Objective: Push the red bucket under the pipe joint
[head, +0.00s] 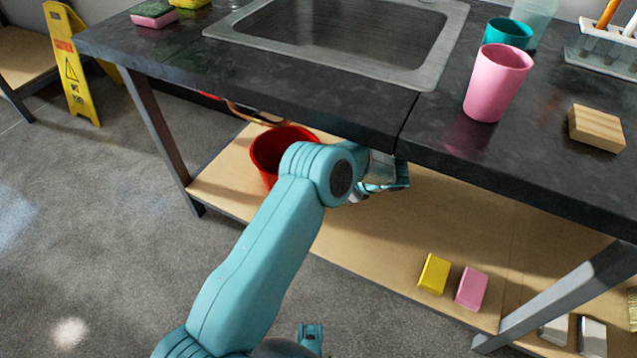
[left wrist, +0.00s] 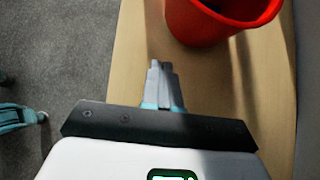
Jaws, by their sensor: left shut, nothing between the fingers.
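The red bucket (head: 268,150) stands on the wooden lower shelf under the sink counter, partly hidden behind my left arm and the counter edge. It also shows at the top of the left wrist view (left wrist: 215,28), cut off by the frame. My left gripper (head: 402,178) reaches under the counter to the right of the bucket in the head view. In the left wrist view its fingers (left wrist: 160,68) are shut, empty and apart from the bucket. Curved piping (head: 255,117) shows partly under the counter above the bucket; the pipe joint cannot be made out. My right gripper is not seen.
The counter (head: 330,107) overhangs the shelf (head: 460,220). A yellow block (head: 434,273) and a pink block (head: 471,288) lie on the shelf's right. Table legs (head: 160,135) stand at the ends. A yellow wet-floor sign (head: 75,80) is far left.

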